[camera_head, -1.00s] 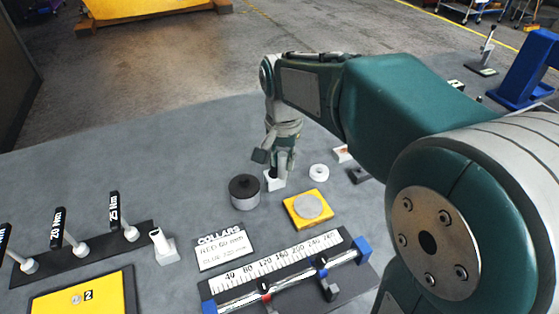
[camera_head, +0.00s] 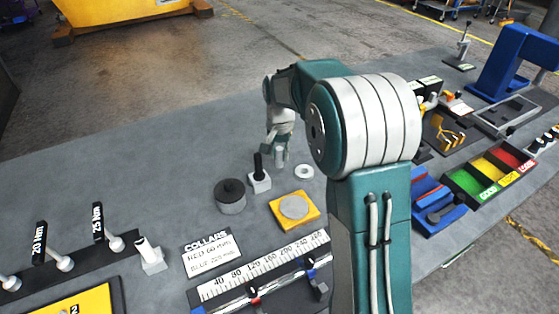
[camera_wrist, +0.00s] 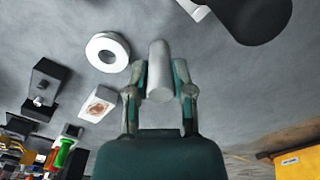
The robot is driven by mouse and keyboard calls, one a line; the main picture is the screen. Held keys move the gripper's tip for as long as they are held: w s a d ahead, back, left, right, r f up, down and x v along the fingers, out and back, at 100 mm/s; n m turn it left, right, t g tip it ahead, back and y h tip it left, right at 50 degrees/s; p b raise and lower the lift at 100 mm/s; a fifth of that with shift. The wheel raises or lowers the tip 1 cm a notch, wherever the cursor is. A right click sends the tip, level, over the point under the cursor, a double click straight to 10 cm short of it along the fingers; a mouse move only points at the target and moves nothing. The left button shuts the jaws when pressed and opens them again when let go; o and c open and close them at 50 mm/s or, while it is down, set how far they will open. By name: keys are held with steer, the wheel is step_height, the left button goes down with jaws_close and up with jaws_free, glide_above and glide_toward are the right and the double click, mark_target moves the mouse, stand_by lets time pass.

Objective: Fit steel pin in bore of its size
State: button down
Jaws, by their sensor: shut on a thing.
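In the wrist view, my gripper (camera_wrist: 160,92) is shut on a plain grey steel pin (camera_wrist: 160,68), which sticks out beyond the fingertips and touches nothing else that I can see. In the head view, my gripper (camera_head: 278,155) is above the bench, behind the white ring (camera_head: 304,171); the pin is hard to make out there. The ring, with a round hole, also lies left of the pin in the wrist view (camera_wrist: 98,43). A yellow plate (camera_head: 279,212) bears a grey disc (camera_head: 294,206).
A white block (camera_head: 260,185) with an upright black handle (camera_head: 258,166) stands near my gripper. A collar card (camera_head: 211,252) and a scale (camera_head: 262,266) lie in front. Colored bins (camera_head: 482,174) are at the right. The bench behind and left of the casting is clear.

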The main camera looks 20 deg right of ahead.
mark_target(280, 167)
steer(key=shift+f, duration=1.5)
steer(key=shift+f, duration=0.1)
steer(key=shift+c, duration=2.4)
jaws_free()
